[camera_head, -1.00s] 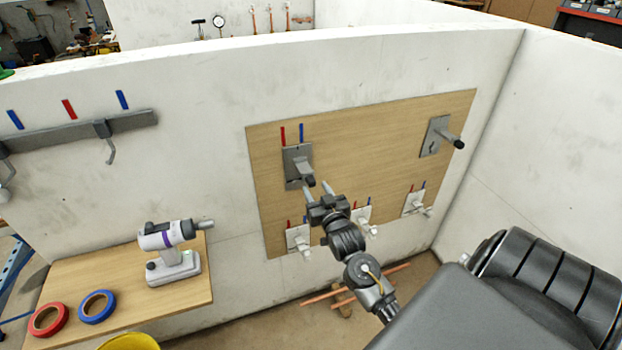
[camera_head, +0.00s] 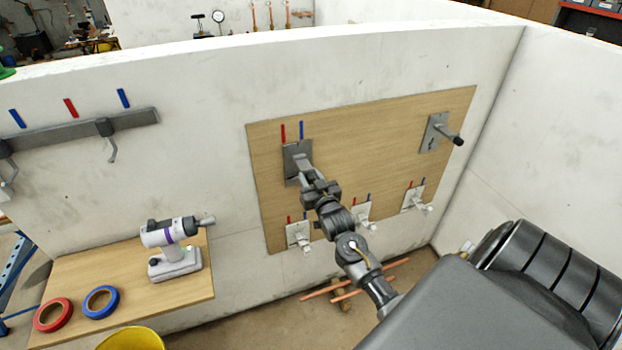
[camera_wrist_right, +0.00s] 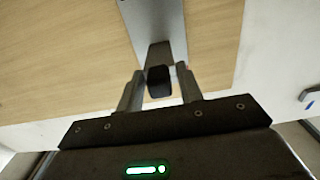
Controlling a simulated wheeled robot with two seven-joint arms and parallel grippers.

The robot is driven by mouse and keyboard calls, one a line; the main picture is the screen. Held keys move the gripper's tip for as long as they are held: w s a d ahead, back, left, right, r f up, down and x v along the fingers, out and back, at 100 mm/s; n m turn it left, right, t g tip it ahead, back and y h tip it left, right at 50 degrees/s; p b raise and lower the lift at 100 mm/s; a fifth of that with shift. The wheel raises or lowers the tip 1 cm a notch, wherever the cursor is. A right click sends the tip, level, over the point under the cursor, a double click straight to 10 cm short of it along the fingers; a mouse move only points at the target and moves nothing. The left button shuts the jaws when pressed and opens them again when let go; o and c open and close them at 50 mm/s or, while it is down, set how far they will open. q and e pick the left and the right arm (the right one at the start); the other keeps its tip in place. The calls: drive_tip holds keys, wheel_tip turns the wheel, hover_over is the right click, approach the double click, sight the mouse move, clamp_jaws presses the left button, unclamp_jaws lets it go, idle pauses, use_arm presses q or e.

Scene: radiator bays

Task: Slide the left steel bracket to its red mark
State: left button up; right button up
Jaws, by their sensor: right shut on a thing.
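The left steel bracket (camera_head: 291,166) is a grey plate with a jutting, black-tipped peg on the wooden board. The red mark (camera_head: 283,133) is just above the plate's left part, with a blue mark (camera_head: 301,130) to its right. My right gripper (camera_head: 305,174) is shut on the bracket's peg. In the right wrist view my right gripper (camera_wrist_right: 160,84) has a finger on each side of the black peg end (camera_wrist_right: 159,82), with the grey plate (camera_wrist_right: 158,20) behind. The gripper hides part of the peg in the head view. My left gripper is not in view.
A second steel bracket (camera_head: 434,134) is at the board's upper right. Several small white brackets (camera_head: 298,235) line the lower board, close under my right arm. A drill (camera_head: 172,245) and tape rolls stand on a shelf at left. Copper pipes (camera_head: 350,284) lie on the floor.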

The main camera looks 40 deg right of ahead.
drive_tip(key=shift+w+a, duration=0.25)
drive_tip(key=shift+a, duration=0.5)
drive_tip(key=shift+w+a, duration=0.25)
drive_tip(key=shift+a, duration=0.45)
drive_tip(key=shift+w+a, duration=0.25)
drive_tip(key=shift+a, duration=0.5)
clamp_jaws()
drive_tip(key=o, duration=0.8)
unclamp_jaws()
drive_tip(key=shift+o, duration=0.5)
drive_tip(key=shift+d, duration=0.1)
drive_tip(key=shift+s, duration=0.1)
drive_tip(key=b+v, duration=0.2)
drive_tip(key=v, duration=0.8)
drive_tip(key=shift+s, duration=0.3)
